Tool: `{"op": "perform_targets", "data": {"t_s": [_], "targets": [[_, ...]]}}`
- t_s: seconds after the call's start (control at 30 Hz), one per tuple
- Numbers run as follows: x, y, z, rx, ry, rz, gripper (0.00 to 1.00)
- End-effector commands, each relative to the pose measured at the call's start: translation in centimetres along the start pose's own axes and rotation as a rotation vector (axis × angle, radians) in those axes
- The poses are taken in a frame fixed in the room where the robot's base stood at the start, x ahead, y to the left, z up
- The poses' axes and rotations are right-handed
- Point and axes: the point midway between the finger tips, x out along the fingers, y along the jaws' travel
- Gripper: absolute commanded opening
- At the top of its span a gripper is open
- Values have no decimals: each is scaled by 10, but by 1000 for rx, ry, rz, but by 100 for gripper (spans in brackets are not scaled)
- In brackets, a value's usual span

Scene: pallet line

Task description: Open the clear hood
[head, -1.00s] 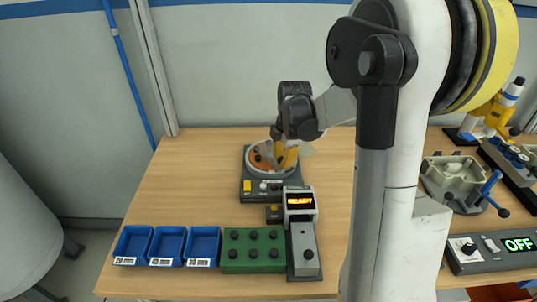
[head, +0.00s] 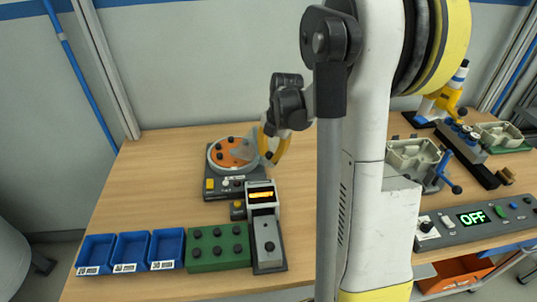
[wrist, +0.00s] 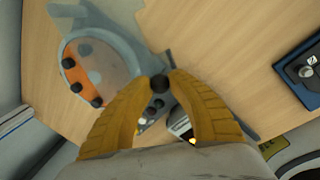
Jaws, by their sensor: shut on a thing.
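The clear hood (head: 243,153) belongs to a grey round-topped device (head: 222,191). It looks tilted up on the right side of an orange disc (head: 229,150) with several dark knobs. The hood also shows as a pale see-through shape in the wrist view (wrist: 119,42), with the orange disc (wrist: 80,75) at the left. My gripper (head: 270,153) is at the right side of the device. In the wrist view, my gripper's yellow fingers (wrist: 160,86) are shut on a small black knob (wrist: 160,83). The hood's exact edges and angle are hard to see.
A unit with an orange display (head: 262,196) stands in front of the device. A green block with black knobs (head: 218,263) and several blue bins (head: 132,252) line the front edge. An "OFF" panel (head: 475,219) and a grey fixture (head: 413,155) are at right. The wood behind is clear.

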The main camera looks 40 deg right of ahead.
Motion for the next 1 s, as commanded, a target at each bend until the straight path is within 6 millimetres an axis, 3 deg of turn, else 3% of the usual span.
{"op": "perform_targets", "data": {"t_s": [0.23,0.27,0.33,0.73,1.0], "targets": [[0,-1,-1,0,2,-2,0],[0,-1,-1,0,2,-2,27],[0,0,-1,0,2,-2,46],[-8,0,0,1,0,-1,46],[-63,-1,-1,1,0,-1,46]]}}
